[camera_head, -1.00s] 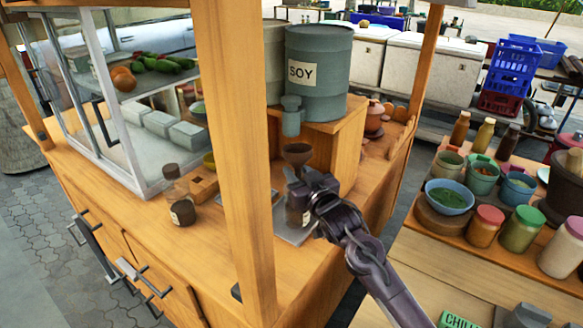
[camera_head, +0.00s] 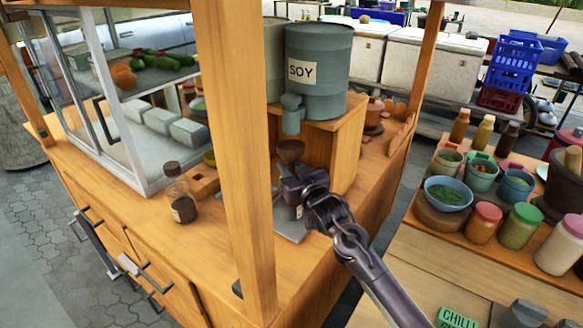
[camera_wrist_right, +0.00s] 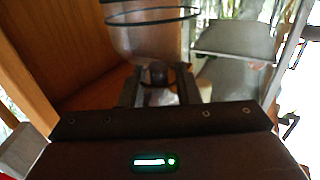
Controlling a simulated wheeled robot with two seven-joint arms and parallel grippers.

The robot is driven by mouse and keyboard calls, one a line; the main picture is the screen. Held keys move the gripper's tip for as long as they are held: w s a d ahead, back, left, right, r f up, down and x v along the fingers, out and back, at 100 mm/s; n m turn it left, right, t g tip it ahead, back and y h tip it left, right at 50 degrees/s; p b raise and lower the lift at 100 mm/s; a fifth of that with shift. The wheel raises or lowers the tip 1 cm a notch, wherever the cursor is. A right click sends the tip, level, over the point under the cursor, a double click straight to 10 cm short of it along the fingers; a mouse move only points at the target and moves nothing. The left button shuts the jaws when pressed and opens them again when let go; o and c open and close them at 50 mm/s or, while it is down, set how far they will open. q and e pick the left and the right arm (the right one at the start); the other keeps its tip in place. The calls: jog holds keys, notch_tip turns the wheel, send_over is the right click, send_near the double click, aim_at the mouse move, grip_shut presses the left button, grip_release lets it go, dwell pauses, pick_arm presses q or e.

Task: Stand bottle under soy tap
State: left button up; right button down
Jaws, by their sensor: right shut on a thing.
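The grey-green soy container (camera_head: 318,52) stands on a wooden stand, and its tap (camera_head: 292,112) points down at the front. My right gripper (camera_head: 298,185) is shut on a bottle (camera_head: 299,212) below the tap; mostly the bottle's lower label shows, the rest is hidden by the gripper. I cannot tell if the bottle base touches the metal plate (camera_head: 290,231). My left gripper is not in view.
A wooden post (camera_head: 236,150) rises close left of the gripper. A dark capped bottle (camera_head: 183,208) stands left of the post, by a wooden block (camera_head: 203,184). A side table (camera_head: 440,248) with jars and bowls is at the right.

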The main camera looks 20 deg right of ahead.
jog(key=c, duration=1.1)
grip_release()
jog(key=shift+s, duration=0.25)
jog(key=s, duration=0.3)
jog(key=s+d+b, duration=0.1)
jog(key=s, duration=0.7)
jog(key=shift+s+d, duration=0.25)
jog(key=shift+d, duration=0.1)
